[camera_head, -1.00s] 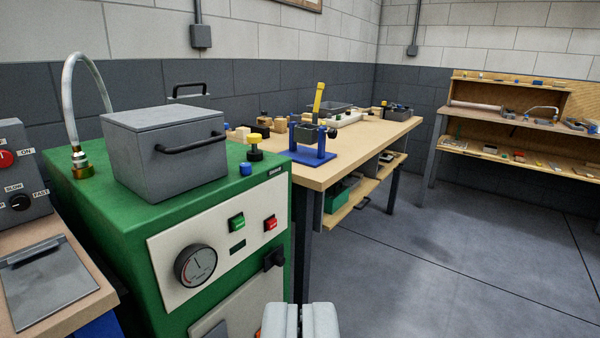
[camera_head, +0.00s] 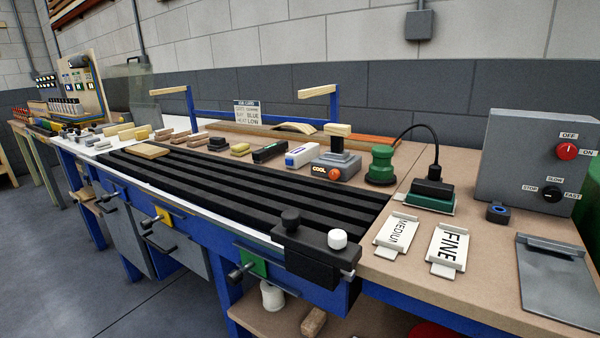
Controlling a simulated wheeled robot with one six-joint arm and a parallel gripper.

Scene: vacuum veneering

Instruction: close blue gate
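On the front of the long blue-framed bench (camera_head: 205,235) there is a row of coloured plates with dark handles. The farthest, at left, looks like the blue gate (camera_head: 117,188), with its dark handle beside it. It is small and blends with the blue bench front, so I cannot tell whether it is open or shut. A yellow gate (camera_head: 163,216) and a green gate (camera_head: 253,263) follow toward the right. My gripper is not in view now.
Black slats (camera_head: 230,180) cover the bench top. A black block (camera_head: 317,254) juts from the near front corner. A grey control box (camera_head: 528,165) and white MEDIUM and FINE plates (camera_head: 447,247) are at right. Grey floor (camera_head: 70,285) is free at left.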

